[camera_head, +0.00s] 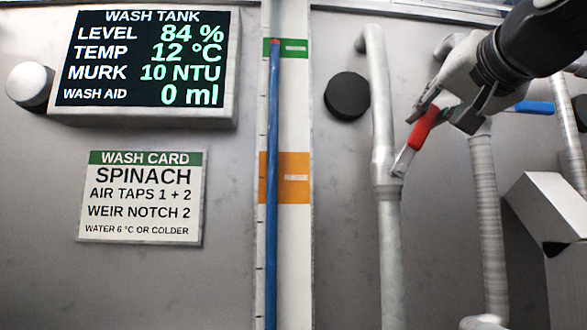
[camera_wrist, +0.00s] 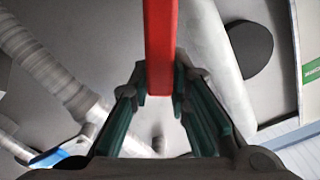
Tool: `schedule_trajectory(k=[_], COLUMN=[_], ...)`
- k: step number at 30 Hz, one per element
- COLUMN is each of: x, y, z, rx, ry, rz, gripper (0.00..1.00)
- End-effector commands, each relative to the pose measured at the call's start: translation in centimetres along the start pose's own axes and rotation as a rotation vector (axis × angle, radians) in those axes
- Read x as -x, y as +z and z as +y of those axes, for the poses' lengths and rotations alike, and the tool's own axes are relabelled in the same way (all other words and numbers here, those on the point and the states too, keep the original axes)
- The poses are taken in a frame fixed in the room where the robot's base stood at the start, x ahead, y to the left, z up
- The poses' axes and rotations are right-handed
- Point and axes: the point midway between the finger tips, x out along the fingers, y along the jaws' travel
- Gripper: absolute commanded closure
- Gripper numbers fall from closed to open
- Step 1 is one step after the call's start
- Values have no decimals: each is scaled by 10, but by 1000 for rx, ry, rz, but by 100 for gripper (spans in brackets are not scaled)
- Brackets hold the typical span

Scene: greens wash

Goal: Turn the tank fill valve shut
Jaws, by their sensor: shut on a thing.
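A red-handled lever valve (camera_head: 423,127) sits on the left grey pipe (camera_head: 383,135). Its lever slants up and to the right from the pipe. No label naming it as the tank fill valve is legible. My gripper (camera_head: 438,115) comes in from the upper right and is shut on the red handle. In the wrist view the red handle (camera_wrist: 160,45) runs down between the two finger pads (camera_wrist: 163,92). The display (camera_head: 145,58) reads level 84 %. In the sight gauge, the blue column (camera_head: 273,180) reaches up to the green band (camera_head: 286,48).
A blue handle (camera_head: 535,107) is close to the right of my gripper, near a second pipe (camera_head: 485,210); it also shows in the wrist view (camera_wrist: 60,155). A black round knob (camera_head: 347,95) is left of the pipes. A white box (camera_head: 545,215) stands at lower right.

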Motion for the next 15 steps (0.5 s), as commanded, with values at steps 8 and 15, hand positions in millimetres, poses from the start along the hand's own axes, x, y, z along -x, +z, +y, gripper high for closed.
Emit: schedule_trajectory(k=[8, 15], x=[0, 0], y=[6, 15], z=[30, 53], rx=[-265, -492], ry=[1, 2], rz=[-1, 0], gripper=[100, 100])
